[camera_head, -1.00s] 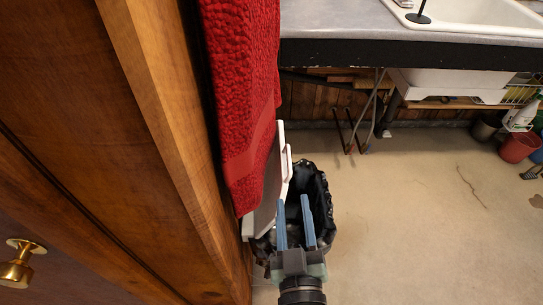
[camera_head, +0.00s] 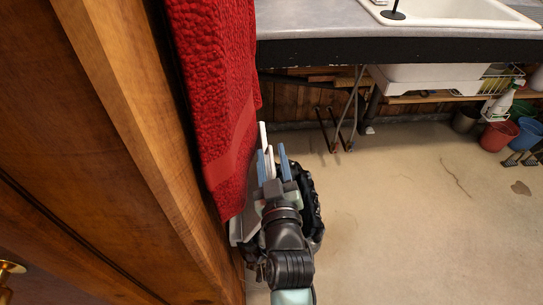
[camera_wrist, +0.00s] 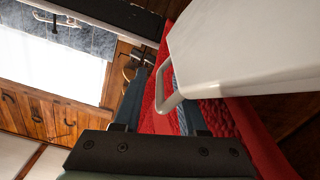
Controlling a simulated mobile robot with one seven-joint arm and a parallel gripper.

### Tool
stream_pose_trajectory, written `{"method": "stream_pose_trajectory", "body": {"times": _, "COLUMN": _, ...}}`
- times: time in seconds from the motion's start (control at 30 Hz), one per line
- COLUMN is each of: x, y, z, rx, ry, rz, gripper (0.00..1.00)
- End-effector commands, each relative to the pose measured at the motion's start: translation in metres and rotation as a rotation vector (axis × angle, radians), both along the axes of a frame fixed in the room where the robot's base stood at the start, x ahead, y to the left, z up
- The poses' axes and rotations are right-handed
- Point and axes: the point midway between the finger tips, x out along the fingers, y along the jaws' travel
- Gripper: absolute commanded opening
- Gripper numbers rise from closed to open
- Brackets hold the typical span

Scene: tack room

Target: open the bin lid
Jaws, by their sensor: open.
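The white bin lid (camera_head: 262,135) stands raised, roughly upright, at the left side of the bin (camera_head: 315,225), beside the red towel. The bin has a black liner, and my arm covers much of its mouth. In the wrist view the lid (camera_wrist: 240,50) fills the upper right, with its white loop handle (camera_wrist: 165,92) pointing down and left. My gripper (camera_head: 272,152) is open, its blue fingers pointing away from the body. The handle shows between the fingers in the wrist view; whether they touch it I cannot tell.
A red towel (camera_head: 215,90) hangs from the wooden cabinet (camera_head: 100,120) close on the left. A grey counter (camera_head: 330,18) with a white sink (camera_head: 460,15) spans the back. Buckets (camera_head: 498,135) stand at the far right. The floor (camera_head: 400,220) right of the bin is clear.

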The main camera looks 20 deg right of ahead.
Motion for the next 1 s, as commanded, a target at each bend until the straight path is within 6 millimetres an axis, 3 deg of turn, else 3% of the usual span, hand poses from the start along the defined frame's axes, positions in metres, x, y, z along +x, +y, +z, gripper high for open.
{"method": "stream_pose_trajectory", "body": {"times": 0.3, "x": 0.0024, "y": -0.0008, "z": 0.0000, "rx": 0.000, "ry": 0.000, "rz": 0.000, "gripper": 0.41}}
{"method": "stream_pose_trajectory", "body": {"times": 0.53, "x": 0.0022, "y": -0.0006, "z": 0.0001, "rx": 0.000, "ry": 0.000, "rz": 0.000, "gripper": 0.01}}
{"method": "stream_pose_trajectory", "body": {"times": 0.57, "x": 0.0022, "y": -0.0006, "z": 0.0001, "rx": 0.000, "ry": 0.000, "rz": 0.000, "gripper": 0.00}}
{"method": "stream_pose_trajectory", "body": {"times": 1.0, "x": 0.0022, "y": -0.0004, "z": -0.0001, "rx": -0.001, "ry": 0.000, "rz": 0.000, "gripper": 0.00}}
